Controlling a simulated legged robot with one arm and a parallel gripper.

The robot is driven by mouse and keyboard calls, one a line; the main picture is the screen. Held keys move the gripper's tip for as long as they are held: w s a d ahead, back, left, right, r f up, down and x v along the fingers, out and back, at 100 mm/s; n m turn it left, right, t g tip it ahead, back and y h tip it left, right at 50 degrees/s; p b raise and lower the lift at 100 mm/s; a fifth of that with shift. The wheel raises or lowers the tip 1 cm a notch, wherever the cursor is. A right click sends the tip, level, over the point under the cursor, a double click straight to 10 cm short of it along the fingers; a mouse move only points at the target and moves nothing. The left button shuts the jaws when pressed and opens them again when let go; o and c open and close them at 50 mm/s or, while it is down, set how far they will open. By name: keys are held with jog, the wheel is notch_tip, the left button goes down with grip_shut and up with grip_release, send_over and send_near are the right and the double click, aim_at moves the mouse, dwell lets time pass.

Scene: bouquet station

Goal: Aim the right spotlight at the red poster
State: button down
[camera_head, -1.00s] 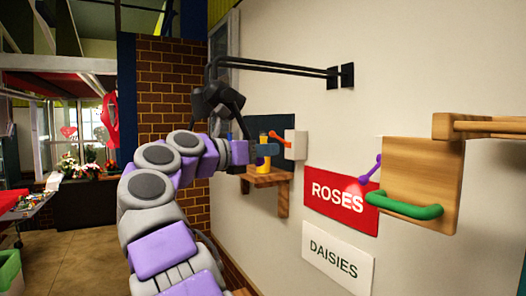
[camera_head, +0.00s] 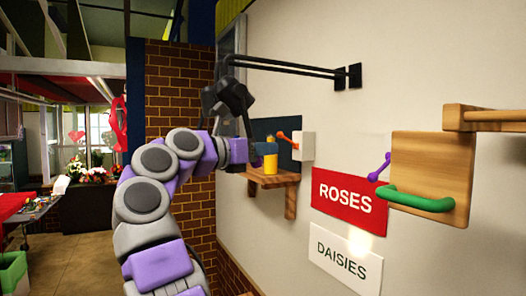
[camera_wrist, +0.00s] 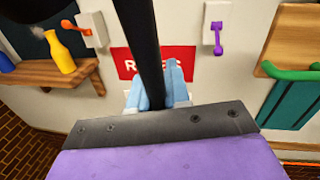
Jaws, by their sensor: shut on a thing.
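The red ROSES poster (camera_head: 349,203) is on the wall, above a white DAISIES poster (camera_head: 341,256). A bright patch of light falls on the upper right of the DAISIES poster, near the red poster's bottom edge. A black spotlight (camera_head: 224,99) hangs from black wall arms; whether one or two lamps overlap there I cannot tell. My gripper (camera_wrist: 158,95) is shut on the spotlight's black bar (camera_wrist: 147,45), with pale blue fingers on either side. In the wrist view, the bar and fingers partly hide the red poster (camera_wrist: 183,58).
A wooden shelf (camera_head: 272,180) with a yellow bottle (camera_wrist: 60,52) is close by my gripper. An orange lever (camera_head: 288,140) and a purple lever (camera_head: 379,167) are on the wall. A wooden panel with a green handle (camera_head: 420,202) juts out at right.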

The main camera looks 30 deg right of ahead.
jog(key=shift+w+d+f, duration=0.1)
jog(key=shift+d+f, duration=0.25)
jog(key=shift+f, duration=0.15)
jog(key=c, duration=1.5)
grip_release()
jog(key=o, duration=0.3)
jog(key=shift+s+d, duration=0.2)
jog(key=shift+s, duration=0.15)
jog(key=o, duration=0.3)
jog(key=shift+s+d, duration=0.15)
jog(key=shift+d, duration=0.15)
jog(key=shift+a+f, duration=0.1)
jog(key=p+v, duration=0.1)
jog(key=v, duration=0.4)
jog(key=r+v, duration=0.1)
jog(key=v, duration=0.5)
jog(key=p+v, duration=0.1)
jog(key=v, duration=0.5)
jog(key=shift+s+r+p, duration=0.1)
jog(key=shift+r+p, duration=0.15)
jog(key=shift+p, duration=0.1)
